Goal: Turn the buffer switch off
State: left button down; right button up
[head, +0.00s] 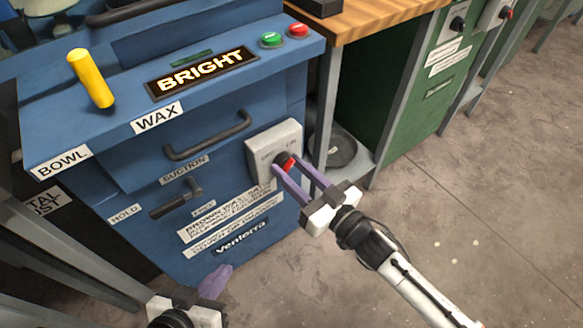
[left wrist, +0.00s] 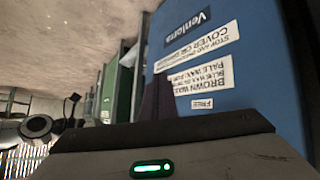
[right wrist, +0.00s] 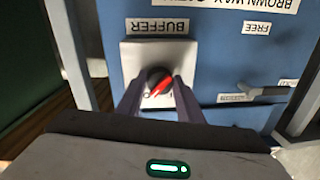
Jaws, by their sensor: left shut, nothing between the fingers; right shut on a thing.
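The buffer switch is a red-and-black knob (head: 287,161) on a pale grey box (head: 262,147) on the front of the blue machine. In the right wrist view the knob (right wrist: 158,82) sits under an upside-down BUFFER label (right wrist: 161,27), its red bar slanted. My right gripper (head: 293,166) has its purple fingers on either side of the knob and is shut on it; it also shows in the right wrist view (right wrist: 158,95). My left gripper (head: 217,278) is low in front of the machine, shut and empty. In the left wrist view its fingers (left wrist: 155,97) show dark.
The blue machine carries a yellow handle (head: 90,78), green and red buttons (head: 271,40) (head: 298,30), a drawer handle (head: 207,137) and a suction lever (head: 177,199). A wooden bench (head: 370,18) stands to the right. The floor (head: 470,190) at right is clear.

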jog(key=n+p, duration=0.1)
jog(key=n, duration=0.1)
jog(key=shift+r+n+p, duration=0.15)
jog(key=shift+n+p, duration=0.15)
jog(key=shift+n, duration=0.1)
jog(key=shift+n+p, duration=0.4)
jog(key=shift+n, duration=0.5)
pick_arm(q)
jog(key=shift+s+a+r+g+p, duration=0.1)
jog(key=shift+a+r+g+p, duration=0.2)
jog(key=shift+r+p, duration=0.2)
pick_arm(e)
jog(key=n+h, duration=0.1)
jog(key=n, duration=1)
jog(key=shift+d+n, duration=0.1)
jog(key=shift+n, duration=0.3)
pick_arm(q)
jog(key=shift+s+f, duration=0.1)
jog(key=shift+s, duration=0.15)
pick_arm(e)
jog(key=o, duration=1)
pick_arm(q)
jog(key=shift+w, duration=0.2)
pick_arm(e)
jog(key=shift+o, duration=0.3)
jog(key=shift+r, duration=0.1)
